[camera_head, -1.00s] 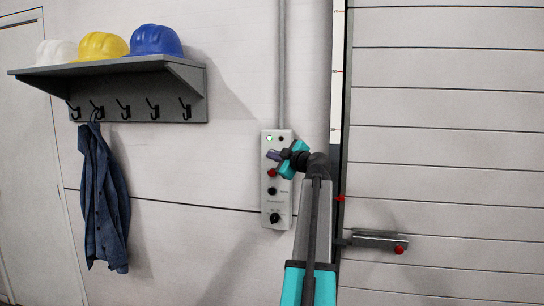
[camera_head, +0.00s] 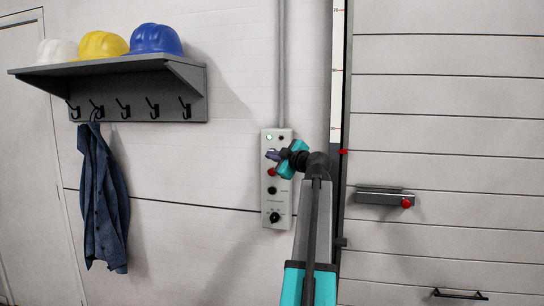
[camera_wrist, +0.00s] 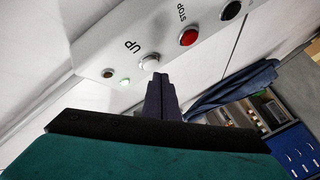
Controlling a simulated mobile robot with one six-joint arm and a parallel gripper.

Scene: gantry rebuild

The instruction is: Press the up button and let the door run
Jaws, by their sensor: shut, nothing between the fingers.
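The grey control panel (camera_head: 275,215) is on the wall left of the door. In the wrist view the white UP button (camera_wrist: 150,60) is right at the tips of my shut gripper (camera_wrist: 158,79); they look to be touching it. The red STOP button (camera_wrist: 188,37) is beside it. A small lamp (camera_wrist: 125,83) glows green. In the head view my gripper (camera_head: 270,155) covers the UP button. The sectional door (camera_head: 450,120) fills the right side; its latch with a red knob (camera_head: 380,197) is above a black handle (camera_head: 458,294).
A scale strip (camera_head: 337,80) runs up the door's left edge with a red pointer (camera_head: 343,152). A shelf (camera_head: 110,68) with helmets and a hanging blue jacket (camera_head: 104,200) is at left, clear of my arm.

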